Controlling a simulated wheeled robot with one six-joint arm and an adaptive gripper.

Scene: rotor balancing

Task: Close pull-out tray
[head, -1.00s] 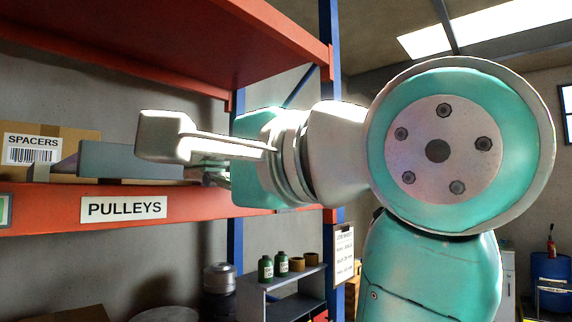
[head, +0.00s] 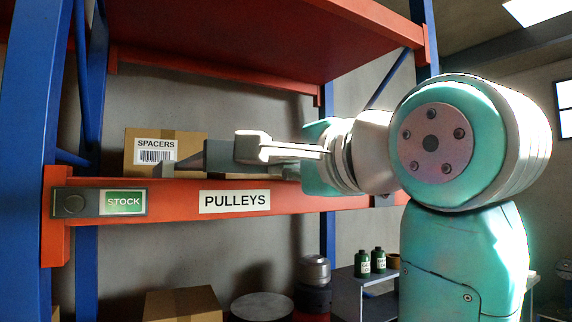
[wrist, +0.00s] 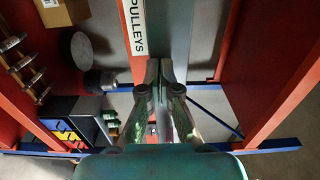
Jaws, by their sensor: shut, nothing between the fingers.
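A grey panel (head: 219,154), which looks like part of the pull-out tray, stands at shelf level above the "PULLEYS" label (head: 234,201) in the head view. In the wrist view a grey strip (wrist: 175,25) runs beside that label, just beyond the fingertips. My gripper (head: 250,148) reaches left across the front of the panel and hides part of it. In the wrist view my gripper (wrist: 160,68) has its fingers together and empty. I cannot tell whether they touch the tray, or how far out it stands.
A "SPACERS" carton (head: 150,152) sits on the shelf to the left. The red beam (head: 320,196) bears a green "STOCK" sign (head: 123,203). Blue uprights (head: 27,130) flank the rack. Green bottles (head: 370,261) stand on a low grey shelf unit at the right.

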